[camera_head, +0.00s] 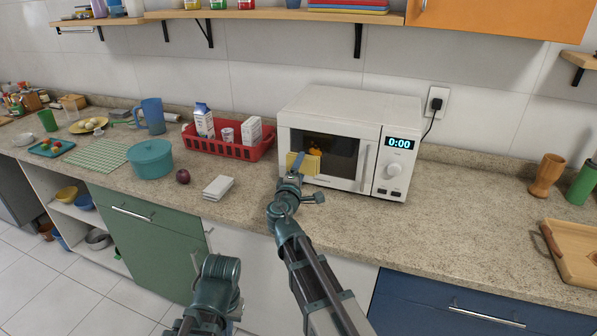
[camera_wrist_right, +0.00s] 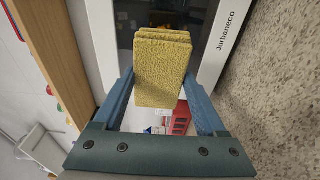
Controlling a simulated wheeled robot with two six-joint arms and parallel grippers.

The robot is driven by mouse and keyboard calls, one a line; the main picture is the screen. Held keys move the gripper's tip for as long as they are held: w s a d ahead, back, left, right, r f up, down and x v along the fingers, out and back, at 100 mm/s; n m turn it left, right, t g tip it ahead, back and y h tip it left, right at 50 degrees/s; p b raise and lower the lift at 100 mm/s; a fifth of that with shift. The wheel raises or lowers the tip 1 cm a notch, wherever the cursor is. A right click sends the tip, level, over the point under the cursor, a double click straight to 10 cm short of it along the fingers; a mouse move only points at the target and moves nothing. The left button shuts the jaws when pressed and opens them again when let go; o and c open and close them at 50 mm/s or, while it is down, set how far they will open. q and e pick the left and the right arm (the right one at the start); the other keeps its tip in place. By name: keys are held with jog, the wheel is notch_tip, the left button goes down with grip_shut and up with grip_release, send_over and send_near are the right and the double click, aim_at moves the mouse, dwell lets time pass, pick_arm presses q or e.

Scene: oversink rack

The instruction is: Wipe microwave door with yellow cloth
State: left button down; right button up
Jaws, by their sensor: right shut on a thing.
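The white microwave (camera_head: 352,105) stands against the wall with its door (camera_head: 340,157) shut. The door has a dark window and a vertical handle on its right. My right gripper (camera_head: 296,166) is shut on the folded yellow cloth (camera_head: 311,165), in front of the lower left of the window. In the right wrist view the cloth (camera_wrist_right: 162,62) sits between the blue fingers (camera_wrist_right: 160,90), with the dark window and white frame of the door (camera_wrist_right: 205,70) behind it. I cannot tell whether the cloth touches the door. My left gripper is not in view; part of my left arm shows low.
A red basket (camera_head: 228,149) with cartons stands left of the microwave. A teal pot (camera_head: 151,159), a dark round fruit (camera_head: 183,176) and a white stack (camera_head: 218,187) are nearer the left.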

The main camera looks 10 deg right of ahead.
jog(key=shift+d+x, duration=0.25)
jog(key=shift+x, duration=1.85)
jog(key=shift+x, duration=0.8)
jog(key=shift+s+d, duration=0.15)
jog(key=shift+d, duration=0.05)
jog(key=shift+s+d, duration=0.55)
jog(key=shift+d, duration=0.15)
jog(key=shift+s+d, duration=0.55)
jog(key=shift+d, duration=0.35)
jog(key=shift+w, duration=0.1)
